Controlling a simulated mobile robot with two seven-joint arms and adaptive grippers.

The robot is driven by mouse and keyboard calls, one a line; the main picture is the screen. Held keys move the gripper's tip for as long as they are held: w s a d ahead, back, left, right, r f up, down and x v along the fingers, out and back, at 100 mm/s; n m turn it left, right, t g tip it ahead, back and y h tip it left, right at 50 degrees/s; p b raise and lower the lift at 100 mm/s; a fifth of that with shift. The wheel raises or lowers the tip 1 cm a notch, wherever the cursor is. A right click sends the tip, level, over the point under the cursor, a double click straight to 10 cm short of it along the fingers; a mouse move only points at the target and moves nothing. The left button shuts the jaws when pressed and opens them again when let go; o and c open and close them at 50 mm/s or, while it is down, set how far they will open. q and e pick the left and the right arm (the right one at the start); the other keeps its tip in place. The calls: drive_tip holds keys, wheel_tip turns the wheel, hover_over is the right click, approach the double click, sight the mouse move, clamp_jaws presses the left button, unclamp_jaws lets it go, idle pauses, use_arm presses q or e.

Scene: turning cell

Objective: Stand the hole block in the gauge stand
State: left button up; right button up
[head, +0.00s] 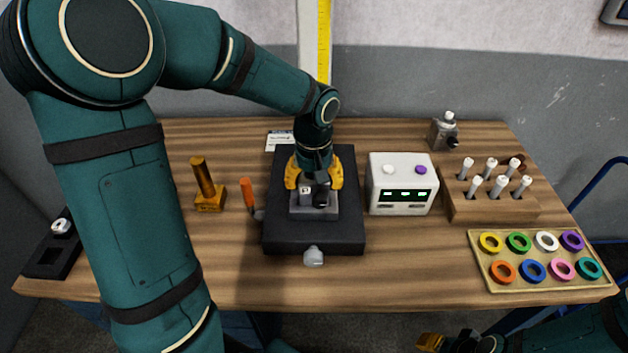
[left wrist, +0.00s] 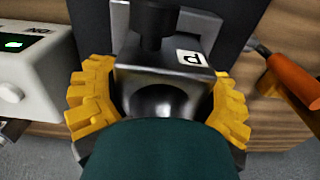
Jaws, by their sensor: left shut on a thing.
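The hole block (head: 305,191) is a grey metal block with a small white letter label; in the left wrist view (left wrist: 150,62) a dark cylinder stands in front of its upper part. My left gripper (head: 314,178) points down with its yellow fingers on both sides of the block, shut on it. The fingers also show in the left wrist view (left wrist: 160,110). The block is over the grey seat of a black base (head: 285,235) with a front knob, apparently the gauge stand. I cannot tell whether it is fully seated. My right gripper (head: 430,342) shows partly at the bottom edge.
Farther right are a wooden pin rack (head: 490,208) and a ring tray (head: 535,288). The front middle table is clear.

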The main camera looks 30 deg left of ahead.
use_arm(q)
drive_tip(key=shift+f+b, duration=0.35)
drive_tip(key=shift+f, duration=0.1)
idle(0.3)
drive_tip(key=o, duration=1.3)
drive_tip(key=shift+f, duration=0.1)
wheel_tip(320, 180, up, 12)
drive_tip(key=shift+r, duration=0.1)
